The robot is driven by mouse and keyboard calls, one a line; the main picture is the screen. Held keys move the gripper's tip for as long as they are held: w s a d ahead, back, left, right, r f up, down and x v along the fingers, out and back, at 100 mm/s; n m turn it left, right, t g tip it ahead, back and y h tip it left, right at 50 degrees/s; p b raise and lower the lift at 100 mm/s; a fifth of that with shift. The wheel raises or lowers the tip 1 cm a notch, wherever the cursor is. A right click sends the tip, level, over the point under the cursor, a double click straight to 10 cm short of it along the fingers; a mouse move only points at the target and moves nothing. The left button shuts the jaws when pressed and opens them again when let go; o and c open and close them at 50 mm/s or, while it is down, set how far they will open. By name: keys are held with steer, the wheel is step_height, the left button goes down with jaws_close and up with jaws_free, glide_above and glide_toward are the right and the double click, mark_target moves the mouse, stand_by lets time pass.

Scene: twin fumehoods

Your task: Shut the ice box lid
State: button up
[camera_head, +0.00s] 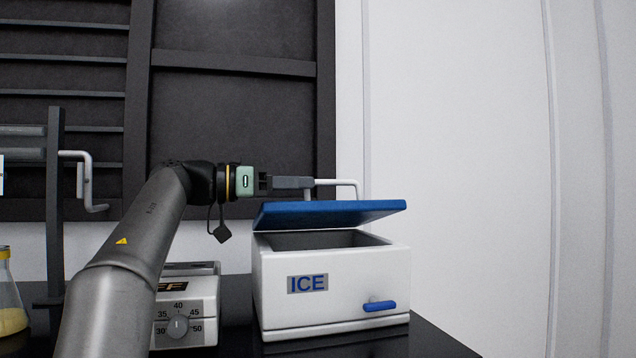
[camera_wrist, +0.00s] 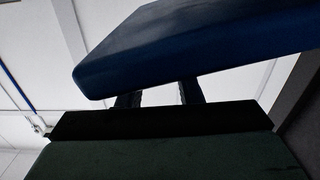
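The ice box (camera_head: 335,288) is a white box labelled ICE, with a blue latch (camera_head: 380,306) on its front. Its blue lid (camera_head: 330,213) is raised over the box, and a dark opening shows under it. My gripper (camera_head: 302,183) lies level just above the lid's left part in the head view. In the wrist view the lid (camera_wrist: 190,45) fills the top. The two dark fingers of my gripper (camera_wrist: 160,95) stand apart with a gap between them, their tips hidden behind the lid's edge. I cannot tell whether they touch it.
A white hotplate with a dial (camera_head: 178,326) stands close to the left of the box. A flask with yellow liquid (camera_head: 10,300) is at the far left. A pale bent bar (camera_head: 340,183) shows just above the lid. Dark bench (camera_head: 425,345) is bare to the right.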

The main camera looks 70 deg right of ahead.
steer(key=p+v, duration=0.2)
steer(key=v, duration=1)
steer(key=shift+w, duration=0.1)
